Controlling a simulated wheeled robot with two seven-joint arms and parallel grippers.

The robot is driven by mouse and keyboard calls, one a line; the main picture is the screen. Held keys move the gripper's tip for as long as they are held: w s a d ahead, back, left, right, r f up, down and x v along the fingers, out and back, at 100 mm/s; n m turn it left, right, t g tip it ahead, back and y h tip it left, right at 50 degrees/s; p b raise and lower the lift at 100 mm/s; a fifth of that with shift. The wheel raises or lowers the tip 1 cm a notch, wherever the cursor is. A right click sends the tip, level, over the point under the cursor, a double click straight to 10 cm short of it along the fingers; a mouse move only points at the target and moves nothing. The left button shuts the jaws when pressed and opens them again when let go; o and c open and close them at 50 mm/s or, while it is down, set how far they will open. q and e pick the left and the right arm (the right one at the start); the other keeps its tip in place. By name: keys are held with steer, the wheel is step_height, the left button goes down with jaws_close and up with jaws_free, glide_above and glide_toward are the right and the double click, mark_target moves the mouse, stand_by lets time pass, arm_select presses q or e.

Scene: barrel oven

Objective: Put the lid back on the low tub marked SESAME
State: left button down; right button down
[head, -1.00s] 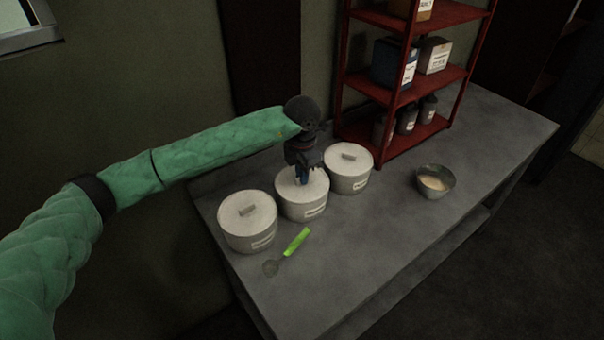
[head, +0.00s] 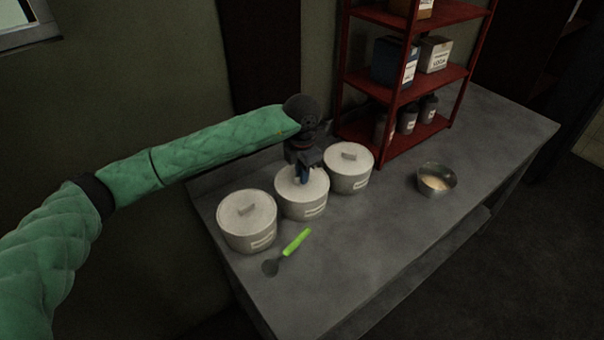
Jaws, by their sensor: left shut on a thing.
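Three low white tubs with lids stand in a row on the grey table, each with a small label too blurred to read. My left gripper (head: 303,180) is over the middle tub (head: 302,209), shut on the handle of its lid (head: 289,187). This lid sits on top of the tub and looks level; whether it is fully seated I cannot tell. The left tub (head: 247,232) and the right tub (head: 349,181) both have their lids on. Which tub is marked SESAME cannot be read. My right gripper is not in view.
A green-handled scoop (head: 296,242) lies in front of the tubs. A metal bowl (head: 436,180) with pale contents stands to the right. A red shelf rack (head: 405,92) with boxes and jars stands behind the right tub. The table's front (head: 390,265) is clear.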

arm_select(q)
steer(key=c, duration=0.9)
jaws_free()
steer(key=shift+c, duration=0.2)
steer(key=shift+r, duration=0.1)
steer(key=shift+r, duration=3.4)
jaws_close()
steer(key=shift+f+b, duration=2.3)
steer(key=shift+f, duration=0.5)
steer(key=shift+r, duration=0.15)
